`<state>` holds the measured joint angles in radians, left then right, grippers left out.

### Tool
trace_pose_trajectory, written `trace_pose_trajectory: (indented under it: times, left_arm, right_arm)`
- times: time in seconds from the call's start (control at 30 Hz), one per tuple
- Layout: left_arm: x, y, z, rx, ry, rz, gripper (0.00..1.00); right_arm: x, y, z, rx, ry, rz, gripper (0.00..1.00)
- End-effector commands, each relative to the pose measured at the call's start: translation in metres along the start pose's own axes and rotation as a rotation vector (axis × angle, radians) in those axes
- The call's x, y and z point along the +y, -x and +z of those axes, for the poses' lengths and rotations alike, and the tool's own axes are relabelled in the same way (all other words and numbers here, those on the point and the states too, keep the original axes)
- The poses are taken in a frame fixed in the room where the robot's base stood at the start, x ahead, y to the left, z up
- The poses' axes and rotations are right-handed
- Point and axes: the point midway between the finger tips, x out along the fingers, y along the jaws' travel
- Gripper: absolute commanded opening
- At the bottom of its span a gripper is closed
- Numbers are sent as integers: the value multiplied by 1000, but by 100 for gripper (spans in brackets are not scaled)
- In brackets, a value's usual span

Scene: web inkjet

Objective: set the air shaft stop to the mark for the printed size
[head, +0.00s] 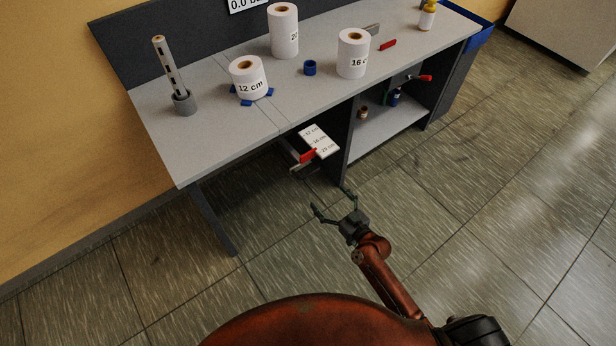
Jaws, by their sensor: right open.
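A light grey shaft (168,68) with dark marks stands upright in a dark grey round base (184,103) at the left of the bench. A short blue ring (310,68) sits on the bench between the rolls; I cannot tell whether it is the shaft's stop. A white card (318,142) with several printed sizes is below the bench's front edge, beside a red handle-like part (308,156). My right gripper (333,202) is open and empty over the floor, in front of the bench and below the card. My left gripper is not in view.
A roll marked 12 cm (248,78) sits among blue pieces. A roll marked 16 cm (352,54) and a taller roll (283,30) stand farther right. A red object (388,44) and a yellow-topped bottle (427,16) are at the right. The bench's front left is clear.

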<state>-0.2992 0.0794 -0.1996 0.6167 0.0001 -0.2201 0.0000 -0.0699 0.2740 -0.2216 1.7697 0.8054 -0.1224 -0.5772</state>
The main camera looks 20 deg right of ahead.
Motion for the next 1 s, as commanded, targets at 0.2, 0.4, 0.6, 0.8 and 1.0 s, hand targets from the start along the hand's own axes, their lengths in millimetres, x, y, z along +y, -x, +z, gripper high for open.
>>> trace_pose_trajectory:
  times: [0.2, 0.4, 0.6, 0.8, 1.0]
  left_arm:
    - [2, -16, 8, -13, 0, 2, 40]
    - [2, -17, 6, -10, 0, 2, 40]
    - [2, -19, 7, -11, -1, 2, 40]
    - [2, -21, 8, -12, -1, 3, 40]
    - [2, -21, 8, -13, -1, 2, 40]
  right_arm:
    - [-15, -14, -58, 129, 8, -38, 92]
    - [-17, -39, -67, 138, 6, -38, 92]
    - [-17, -69, -69, 134, 6, -37, 92]
    - [-18, -85, -70, 133, 7, -38, 92]
    - [-18, -87, -71, 132, 8, -38, 92]
